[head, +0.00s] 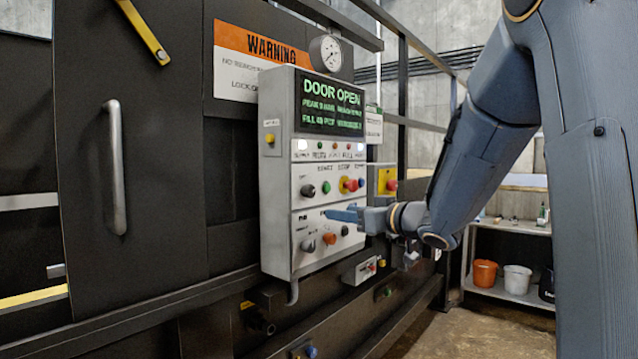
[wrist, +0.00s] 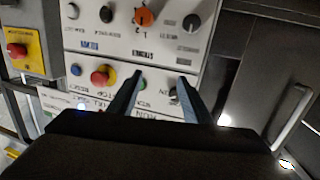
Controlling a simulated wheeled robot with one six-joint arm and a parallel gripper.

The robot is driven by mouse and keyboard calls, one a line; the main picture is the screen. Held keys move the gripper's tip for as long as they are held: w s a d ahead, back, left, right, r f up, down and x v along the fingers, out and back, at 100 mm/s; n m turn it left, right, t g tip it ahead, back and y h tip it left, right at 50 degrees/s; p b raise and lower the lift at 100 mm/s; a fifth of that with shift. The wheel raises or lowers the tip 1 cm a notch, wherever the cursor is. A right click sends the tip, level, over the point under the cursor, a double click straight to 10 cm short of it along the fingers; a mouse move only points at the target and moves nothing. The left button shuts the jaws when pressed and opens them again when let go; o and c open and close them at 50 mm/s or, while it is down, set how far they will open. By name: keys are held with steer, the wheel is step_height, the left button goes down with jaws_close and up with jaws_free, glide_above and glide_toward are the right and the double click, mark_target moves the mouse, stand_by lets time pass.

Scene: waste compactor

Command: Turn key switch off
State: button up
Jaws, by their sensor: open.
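The grey control box (head: 275,205) stands on the dark machine in the head view. A black selector knob (head: 308,191), which may be the key switch, sits at the left of its middle row. It also shows in the wrist view (wrist: 175,95), partly hidden beside the right finger. A green button (head: 327,187) is right of it. The lower row has an orange knob (head: 329,238) between black knobs. Labels are too small to tell which control is the key switch. My gripper (head: 342,214) is open and empty in front of the panel; its fingers also show in the wrist view (wrist: 161,76).
The box's screen (head: 330,105) reads DOOR OPEN. A red stop button (head: 350,185) is near my fingers, and a yellow box with a red button (head: 388,181) stands to the right. A door handle (head: 116,167) juts out left. Buckets (head: 485,273) sit on a shelf.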

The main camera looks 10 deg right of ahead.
mark_target(312, 193)
step_height(312, 193, up, 4)
steer(key=s+a+r+n+g+y, duration=0.1)
steer(key=s+n+y, duration=0.1)
steer(key=y, duration=0.2)
steer(key=p+x, duration=0.1)
steer(key=x, duration=0.4)
steer(key=p+x, duration=0.1)
steer(key=x, duration=0.1)
steer(key=shift+w+a+f+p, duration=0.15)
steer(key=shift+a+f+p, duration=0.2)
steer(key=shift+a, duration=0.15)
steer(key=c, duration=1.1)
steer(key=shift+o, duration=0.2)
steer(key=shift+n, duration=0.3)
